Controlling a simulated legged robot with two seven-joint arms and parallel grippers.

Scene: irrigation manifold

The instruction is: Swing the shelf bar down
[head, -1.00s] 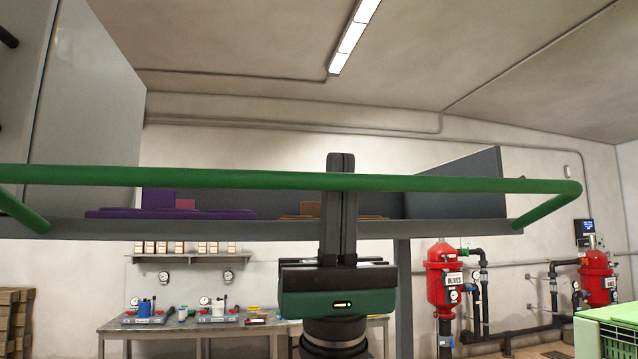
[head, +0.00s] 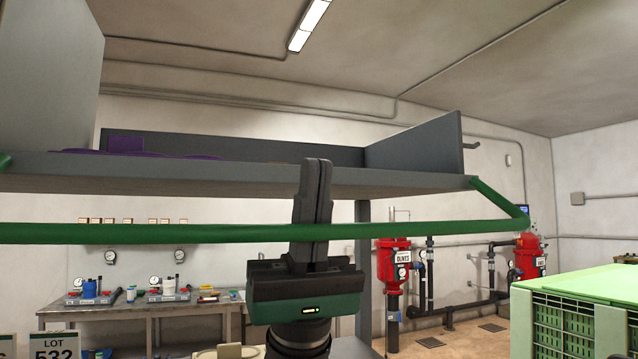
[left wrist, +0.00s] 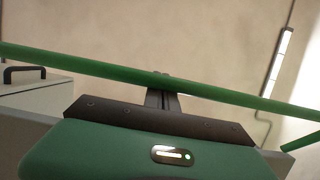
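The green shelf bar (head: 150,233) runs across the head view below the front edge of the grey shelf (head: 240,178). Its right side arm slopes back up to the shelf. My left gripper (head: 314,185) points up at the bar with its two dark fingers together, nothing visible between them. The bar crosses in front of the fingers and seems to touch them; the tips stand above it. The left wrist view also shows the bar (left wrist: 90,65) crossing the fingers near their tips. My right gripper is in neither view.
Purple items (head: 125,144) lie on the shelf, which has an upright panel (head: 415,150) at its right end. A green crate (head: 580,300) stands at the lower right. A workbench (head: 130,308) and red filter tanks (head: 393,263) are farther back.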

